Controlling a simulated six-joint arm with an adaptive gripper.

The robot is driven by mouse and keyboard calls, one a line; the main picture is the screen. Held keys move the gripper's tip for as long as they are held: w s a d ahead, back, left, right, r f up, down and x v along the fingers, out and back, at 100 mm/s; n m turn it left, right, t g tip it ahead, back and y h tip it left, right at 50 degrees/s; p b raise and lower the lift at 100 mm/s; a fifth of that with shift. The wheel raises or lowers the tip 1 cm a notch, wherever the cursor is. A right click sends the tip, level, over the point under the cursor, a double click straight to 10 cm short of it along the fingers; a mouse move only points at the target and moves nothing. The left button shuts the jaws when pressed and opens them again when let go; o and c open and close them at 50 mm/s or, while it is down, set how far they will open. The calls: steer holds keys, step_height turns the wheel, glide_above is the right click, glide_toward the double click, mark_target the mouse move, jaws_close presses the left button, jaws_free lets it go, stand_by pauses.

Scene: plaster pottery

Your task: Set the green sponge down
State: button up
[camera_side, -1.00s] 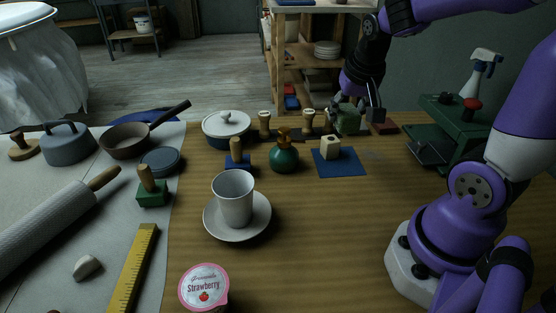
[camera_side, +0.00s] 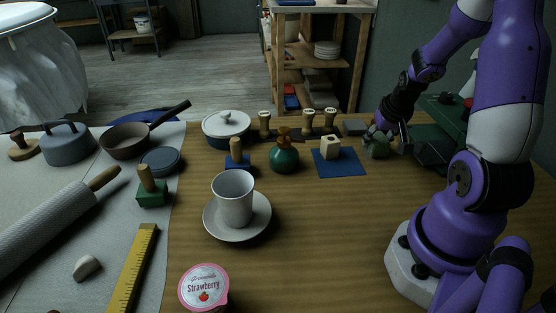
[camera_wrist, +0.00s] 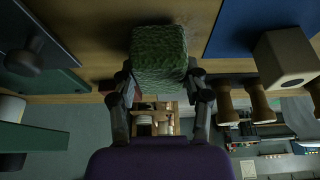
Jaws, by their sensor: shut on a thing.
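The green sponge (camera_side: 377,149) is a rough green block, right of the blue mat in the side view. My gripper (camera_side: 386,142) is shut on it from the far right side. In the wrist view the sponge (camera_wrist: 158,52) sits between the two fingers of my gripper (camera_wrist: 159,78), with the wooden table behind it. The sponge is at or very close to the tabletop; I cannot tell whether it touches.
A blue mat (camera_side: 350,168) with a pale block (camera_side: 330,147) lies left of the sponge. Several wooden stamps (camera_side: 308,121) and a grey block (camera_side: 354,127) stand behind. A green stand (camera_side: 440,133) is at the right. The table front of the sponge is clear.

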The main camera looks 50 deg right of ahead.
steer(key=shift+f, duration=0.2)
steer(key=o, duration=0.8)
steer(key=shift+o, duration=0.2)
steer(key=v, duration=1.2)
steer(key=w+a+r+n+t+y, duration=0.1)
steer(key=a+n, duration=0.3)
steer(key=a, duration=0.6)
steer(key=w+a+r+n+t+y, duration=0.1)
steer(key=a+r+n, duration=0.3)
steer(key=a, duration=0.7)
steer(key=shift+w+n+y, duration=0.35)
steer(key=shift+n+y, duration=0.15)
steer(key=shift+y, duration=0.1)
